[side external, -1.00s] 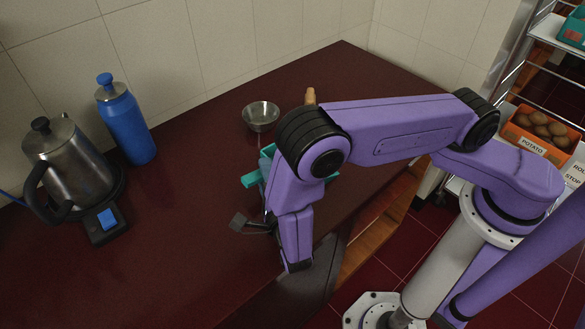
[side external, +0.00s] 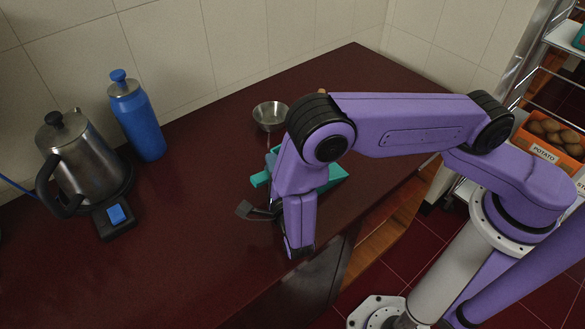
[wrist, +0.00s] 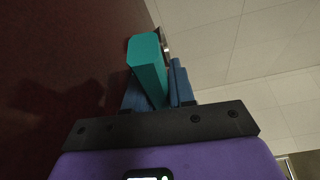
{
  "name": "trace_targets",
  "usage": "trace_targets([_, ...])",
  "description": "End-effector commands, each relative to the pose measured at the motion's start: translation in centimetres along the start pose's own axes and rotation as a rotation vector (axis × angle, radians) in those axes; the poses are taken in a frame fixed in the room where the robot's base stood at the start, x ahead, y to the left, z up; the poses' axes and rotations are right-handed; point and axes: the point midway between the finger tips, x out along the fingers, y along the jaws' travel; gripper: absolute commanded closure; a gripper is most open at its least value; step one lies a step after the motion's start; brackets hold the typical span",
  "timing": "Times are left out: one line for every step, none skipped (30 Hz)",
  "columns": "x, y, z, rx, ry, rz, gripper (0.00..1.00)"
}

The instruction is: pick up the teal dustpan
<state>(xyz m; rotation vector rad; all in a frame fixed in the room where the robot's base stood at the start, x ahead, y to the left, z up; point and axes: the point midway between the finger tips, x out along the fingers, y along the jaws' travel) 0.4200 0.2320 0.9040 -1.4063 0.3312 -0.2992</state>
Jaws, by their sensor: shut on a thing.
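The teal dustpan (side external: 336,177) lies mostly hidden behind my purple wrist in the side view, with teal parts showing on both sides of it, near the middle of the dark red counter. In the wrist view a teal upright part of the dustpan (wrist: 148,68) stands between the blue fingers of my gripper (wrist: 158,88). My gripper is shut on it. The fingers are mostly hidden behind my wrist in the side view. I cannot tell whether the dustpan touches the counter.
A metal bowl (side external: 270,115) stands just behind the dustpan. A steel kettle (side external: 78,165) on its base and a blue bottle (side external: 138,122) stand at the left. The counter (side external: 185,215) is clear at front left. Tiled wall (side external: 230,45) is behind.

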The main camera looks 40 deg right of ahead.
Motion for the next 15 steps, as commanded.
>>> trace_targets([0.0, 0.0, 0.0, 0.0, 0.0, -0.001, 1.0])
trace_targets([0.0, -0.1, 0.0, 0.0, 0.0, -0.001, 1.0])
trace_targets([0.0, -0.1, 0.0, 0.0, 0.0, -0.001, 1.0])
trace_targets([0.0, -0.2, 0.0, 0.0, 0.0, -0.001, 1.0])
trace_targets([0.0, -0.3, 0.1, 0.0, 0.0, -0.001, 1.0])
trace_targets([0.0, -0.5, 0.1, 0.0, 0.0, -0.001, 1.0])
trace_targets([0.0, -0.6, 0.1, 0.0, 0.0, -0.001, 1.0])
trace_targets([0.0, -0.8, 0.2, 0.001, 0.0, 0.0, 1.0])
trace_targets([-0.1, -1.1, 0.2, 0.002, 0.0, 0.0, 1.0])
trace_targets([-0.1, -1.4, 0.3, 0.001, 0.0, 0.0, 1.0])
trace_targets([-0.1, -1.8, 0.3, 0.002, 0.0, 0.0, 1.0])
trace_targets([-0.1, -2.2, 0.4, 0.003, 0.0, 0.0, 1.0])
trace_targets([-0.1, -2.6, 0.4, 0.003, 0.0, 0.0, 1.0])
trace_targets([-0.1, -3.1, 0.5, 0.004, 0.0, 0.0, 1.0])
trace_targets([-0.5, -3.8, 0.2, 0.002, -0.002, 0.0, 1.0])
